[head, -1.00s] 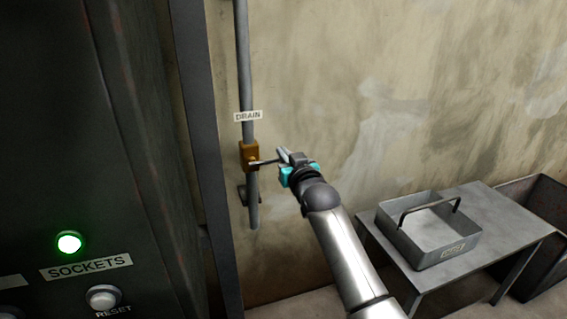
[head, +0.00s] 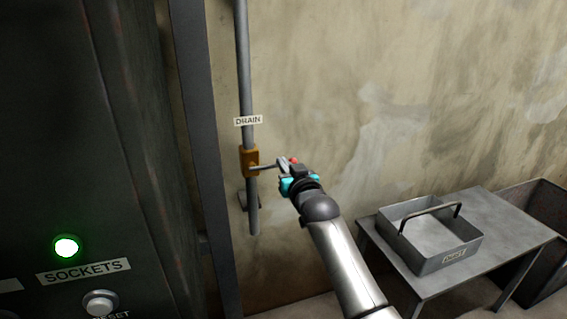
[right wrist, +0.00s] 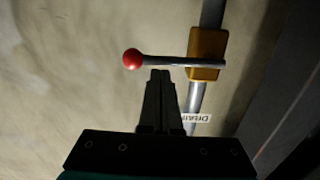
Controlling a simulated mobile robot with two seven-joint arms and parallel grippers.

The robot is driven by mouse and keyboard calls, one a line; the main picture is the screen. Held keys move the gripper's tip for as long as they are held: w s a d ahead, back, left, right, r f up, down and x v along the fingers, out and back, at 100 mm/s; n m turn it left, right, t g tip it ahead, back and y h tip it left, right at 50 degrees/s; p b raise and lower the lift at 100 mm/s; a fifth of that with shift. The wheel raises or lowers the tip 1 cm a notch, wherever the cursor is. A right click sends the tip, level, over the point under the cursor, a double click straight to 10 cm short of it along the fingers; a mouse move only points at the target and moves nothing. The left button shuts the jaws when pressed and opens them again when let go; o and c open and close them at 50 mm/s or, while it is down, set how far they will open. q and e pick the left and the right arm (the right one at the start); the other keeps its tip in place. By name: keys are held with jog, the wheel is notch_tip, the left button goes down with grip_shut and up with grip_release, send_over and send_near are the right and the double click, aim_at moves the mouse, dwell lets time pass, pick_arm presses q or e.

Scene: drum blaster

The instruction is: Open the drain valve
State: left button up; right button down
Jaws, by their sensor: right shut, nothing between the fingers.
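The drain valve has a brass-coloured body (head: 250,160) on a grey vertical pipe, just below a DRAIN label (head: 248,121). Its grey lever (head: 265,167) sticks out to the right, roughly level, and ends in a red knob (head: 294,160). My right gripper (head: 281,165) is shut and empty at the lever's outer part. In the right wrist view the shut fingertips (right wrist: 160,73) lie close beside the lever (right wrist: 175,62), between the red knob (right wrist: 132,59) and the valve body (right wrist: 207,54). I cannot tell whether they touch it. My left gripper is not in view.
A dark cabinet (head: 90,130) with a lit green lamp (head: 66,246) and a SOCKETS label fills the left side. A metal table (head: 490,220) at the lower right holds a handled tray (head: 425,255). The wall right of the valve is bare.

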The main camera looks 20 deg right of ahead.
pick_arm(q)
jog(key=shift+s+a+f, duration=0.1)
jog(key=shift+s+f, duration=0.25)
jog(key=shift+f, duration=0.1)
pick_arm(e)
jog(key=shift+f+m, duration=0.2)
jog(key=shift+m, duration=0.1)
